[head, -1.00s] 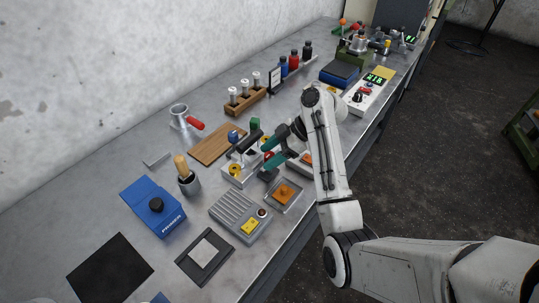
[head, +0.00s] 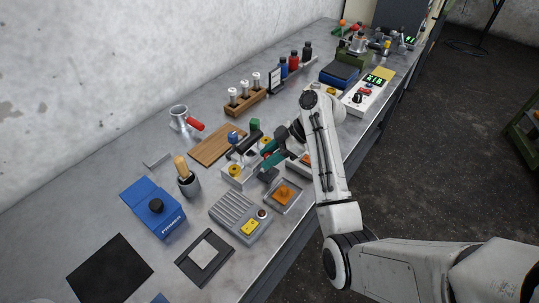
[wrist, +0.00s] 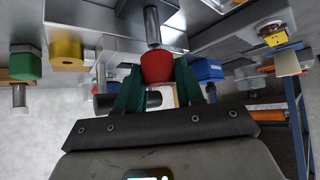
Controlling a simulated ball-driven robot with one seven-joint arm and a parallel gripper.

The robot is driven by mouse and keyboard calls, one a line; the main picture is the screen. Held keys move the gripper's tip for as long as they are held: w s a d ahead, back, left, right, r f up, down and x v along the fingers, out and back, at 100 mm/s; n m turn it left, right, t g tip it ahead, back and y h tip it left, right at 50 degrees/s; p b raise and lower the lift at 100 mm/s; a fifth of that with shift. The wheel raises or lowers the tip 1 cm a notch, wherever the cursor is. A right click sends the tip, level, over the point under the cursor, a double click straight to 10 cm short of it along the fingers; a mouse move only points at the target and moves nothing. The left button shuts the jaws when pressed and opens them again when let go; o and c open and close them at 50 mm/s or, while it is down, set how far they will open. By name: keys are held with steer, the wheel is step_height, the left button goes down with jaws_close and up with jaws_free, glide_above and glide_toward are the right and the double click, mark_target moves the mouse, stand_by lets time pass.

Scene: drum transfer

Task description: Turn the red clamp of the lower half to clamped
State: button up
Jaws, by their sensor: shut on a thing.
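The red clamp knob (wrist: 157,67) sits at the end of a metal pin in the wrist view. My gripper (wrist: 157,85) has its two green fingers shut on the red clamp, one on each side. In the head view my gripper (head: 268,158) reaches in over the metal fixture (head: 234,181), and the clamp is mostly hidden by the fingers. A yellow knob (wrist: 67,55) and a green knob (wrist: 27,65) stand left of the clamp in the wrist view. A blue part (wrist: 207,70) is to its right. The clamp's exact angle is hard to tell.
A tray with an orange knob (head: 284,194) and a grey box with a yellow label (head: 240,215) lie in front of the fixture. A wooden board (head: 212,148) lies behind it. A blue box (head: 153,208) stands left. Bare bench (head: 70,215) lies far left.

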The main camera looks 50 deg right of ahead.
steer(key=shift+m, duration=0.3)
steer(key=m+t+h+p, duration=0.1)
steer(key=m+h+p, duration=0.1)
steer(key=m, duration=0.1)
steer(key=shift+a+r+m+t+h, duration=0.2)
steer(key=shift+m+t+h, duration=0.1)
steer(key=shift+t, duration=0.1)
steer(key=m+t+h+p, duration=0.1)
steer(key=m+h+p, duration=0.1)
steer(key=m+h, duration=0.2)
steer(key=shift+w+m+p, duration=0.1)
steer(key=shift+m+p, duration=0.25)
steer(key=shift+m, duration=0.35)
steer(key=m+h, duration=0.3)
steer(key=m, duration=0.1)
steer(key=shift+w+g, duration=0.1)
steer(key=shift+g, duration=0.2)
steer(key=shift+m+g+h+b, duration=0.4)
steer(key=shift+m+g+h, duration=0.3)
steer(key=shift+m+h, duration=1.1)
steer(key=shift+d+r+m, duration=0.1)
steer(key=shift+m, duration=0.4)
